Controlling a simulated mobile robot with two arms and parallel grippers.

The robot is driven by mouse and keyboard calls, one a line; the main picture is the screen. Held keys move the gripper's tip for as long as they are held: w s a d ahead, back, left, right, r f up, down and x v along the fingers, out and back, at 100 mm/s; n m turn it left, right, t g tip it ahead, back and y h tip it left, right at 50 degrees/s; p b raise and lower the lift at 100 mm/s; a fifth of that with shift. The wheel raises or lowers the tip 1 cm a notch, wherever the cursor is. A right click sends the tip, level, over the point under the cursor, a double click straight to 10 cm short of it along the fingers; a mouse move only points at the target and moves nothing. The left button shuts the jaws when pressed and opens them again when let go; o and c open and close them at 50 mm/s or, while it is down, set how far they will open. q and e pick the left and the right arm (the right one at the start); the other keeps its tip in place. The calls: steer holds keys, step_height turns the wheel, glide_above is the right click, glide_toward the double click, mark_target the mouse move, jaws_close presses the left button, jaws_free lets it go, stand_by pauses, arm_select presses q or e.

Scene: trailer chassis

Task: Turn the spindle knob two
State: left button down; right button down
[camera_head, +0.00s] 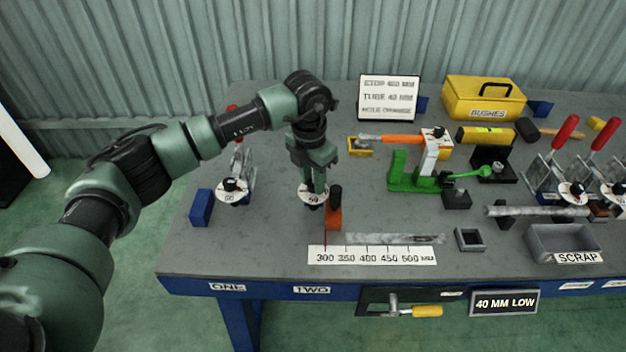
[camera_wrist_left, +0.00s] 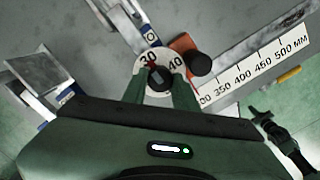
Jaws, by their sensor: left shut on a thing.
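The spindle knob two is a dark knob (camera_wrist_left: 160,80) on a white numbered dial (camera_head: 312,200), behind the TWO label (camera_head: 311,290) on the bench front. In the left wrist view the dial shows 30 and 40 near its far rim. My left gripper (camera_head: 314,185) points straight down over this dial. In the left wrist view its fingers (camera_wrist_left: 161,88) stand on both sides of the knob and are shut on it. The gripper hides most of the knob in the head view. My right gripper is not in view.
An orange stop block (camera_head: 334,214) with a black knob stands close beside the dial on the right. The millimetre scale (camera_head: 372,255) lies in front. Another dial (camera_head: 231,190) with a red-handled clamp is to the left. A green fixture (camera_head: 405,172) stands further right.

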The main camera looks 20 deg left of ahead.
mark_target(311, 185)
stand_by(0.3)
arm_select(q)
steer(key=c, duration=1.1)
jaws_free()
steer(key=shift+r, duration=0.1)
steer(key=r, duration=0.2)
steer(key=r+b, duration=0.1)
steer(key=r, duration=0.4)
steer(key=shift+s+a+r+b, duration=0.15)
steer(key=shift+s+r+b, duration=0.1)
steer(key=shift+r+b, duration=0.1)
steer(key=shift+f, duration=0.1)
